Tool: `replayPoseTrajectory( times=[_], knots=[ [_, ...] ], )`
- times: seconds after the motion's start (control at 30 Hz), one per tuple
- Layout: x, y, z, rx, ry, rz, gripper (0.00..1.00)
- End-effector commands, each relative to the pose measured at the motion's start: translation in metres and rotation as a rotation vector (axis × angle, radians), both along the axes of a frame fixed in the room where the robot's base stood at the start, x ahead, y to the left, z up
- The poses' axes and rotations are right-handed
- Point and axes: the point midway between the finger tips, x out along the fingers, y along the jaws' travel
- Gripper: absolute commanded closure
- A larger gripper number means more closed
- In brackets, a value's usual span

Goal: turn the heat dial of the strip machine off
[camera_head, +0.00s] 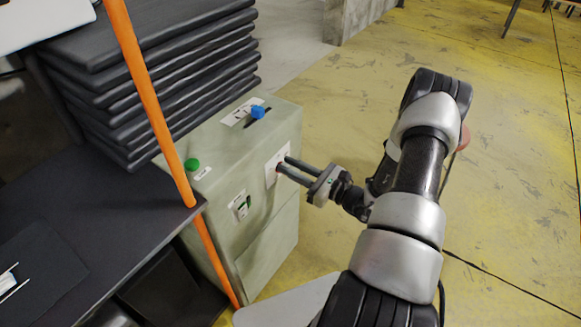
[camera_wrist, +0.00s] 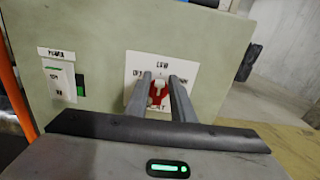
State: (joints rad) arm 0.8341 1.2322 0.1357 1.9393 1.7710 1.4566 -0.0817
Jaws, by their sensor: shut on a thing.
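The strip machine (camera_head: 226,160) is a pale green-grey cabinet left of my arm; its front panel (camera_wrist: 105,35) fills much of the wrist view. The heat dial (camera_wrist: 157,90) is red with a white pointer and sits on a white label plate (camera_wrist: 133,64). The plate reads "LOW" at the top and seemingly "OFF" at the left; the other words are partly covered. My gripper (camera_head: 283,165) reaches the panel from the right. In the wrist view its fingers (camera_wrist: 160,80) are shut on the dial, one on each side. I cannot tell surely where the pointer points.
A power switch (camera_wrist: 62,80) with a green light is left of the dial. A blue knob (camera_head: 258,112) and a green button (camera_head: 192,164) are on the machine's top. Black folded stacks (camera_head: 165,75), an orange pole (camera_head: 150,90) and a dark table (camera_head: 90,215) stand left. Yellow floor (camera_head: 340,110) is free at right.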

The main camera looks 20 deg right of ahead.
Motion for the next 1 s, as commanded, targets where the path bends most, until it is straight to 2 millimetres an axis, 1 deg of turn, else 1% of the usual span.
replayPoseTrajectory(
  times=[0.03,0.27,1.0],
  knots=[
    [-0.002,0.000,-0.007,-0.016,0.006,-0.003,1.00],
    [-0.004,0.001,-0.009,-0.127,-0.067,-0.003,1.00],
    [-0.010,0.009,-0.017,-0.681,-0.428,-0.006,1.00]
  ],
)
